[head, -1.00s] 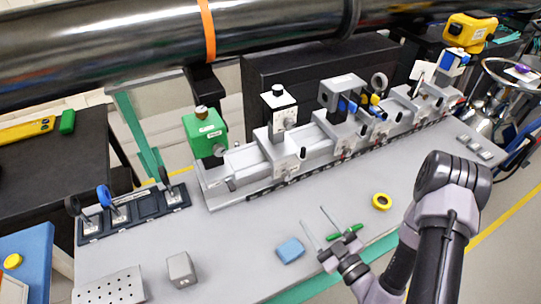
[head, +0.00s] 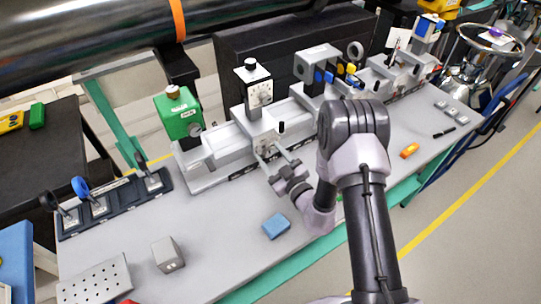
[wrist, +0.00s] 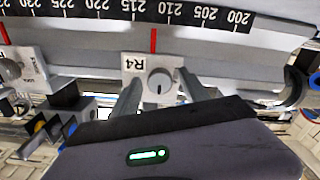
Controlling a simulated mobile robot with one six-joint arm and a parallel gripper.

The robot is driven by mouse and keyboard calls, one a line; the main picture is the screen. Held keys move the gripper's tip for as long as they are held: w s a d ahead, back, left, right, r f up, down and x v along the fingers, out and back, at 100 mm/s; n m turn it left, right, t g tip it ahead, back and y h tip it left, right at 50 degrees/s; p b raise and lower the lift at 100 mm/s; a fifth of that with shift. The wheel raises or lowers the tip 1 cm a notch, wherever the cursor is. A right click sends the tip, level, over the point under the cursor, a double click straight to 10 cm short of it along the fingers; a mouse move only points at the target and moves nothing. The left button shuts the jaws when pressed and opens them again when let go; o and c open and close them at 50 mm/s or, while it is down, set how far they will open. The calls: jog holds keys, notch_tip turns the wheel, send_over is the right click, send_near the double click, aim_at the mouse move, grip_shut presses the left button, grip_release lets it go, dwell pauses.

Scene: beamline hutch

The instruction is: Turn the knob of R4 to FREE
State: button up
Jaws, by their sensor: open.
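In the wrist view, the R4 label (wrist: 134,63) sits on a pale carriage face beside a round grey knob (wrist: 160,82). The knob has a short dark mark on its lower half in this picture; I cannot read any LOCK or FREE lettering around it. My gripper (wrist: 162,79) is open, with one finger on each side of the knob; I cannot tell whether they touch it. In the head view my gripper (head: 276,160) is at the front of the carriage (head: 262,125) bearing a white box with a dial, and partly hides its front.
A scale (wrist: 155,12) with red marks runs above the knob in the wrist view. Another carriage knob (wrist: 10,70) is at left. In the head view, a green box (head: 180,115), blue block (head: 276,226) and grey block (head: 168,255) stand around free bench space.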

grip_shut()
jog(key=shift+n, duration=0.3)
jog(key=n+p, duration=0.1)
jog(key=n, duration=0.2)
jog(key=shift+n+p, duration=0.35)
jog(key=shift+n, duration=0.05)
jog(key=n, duration=0.4)
jog(key=shift+n, duration=0.3)
jog(key=n, duration=0.4)
jog(key=shift+n, duration=2.4)
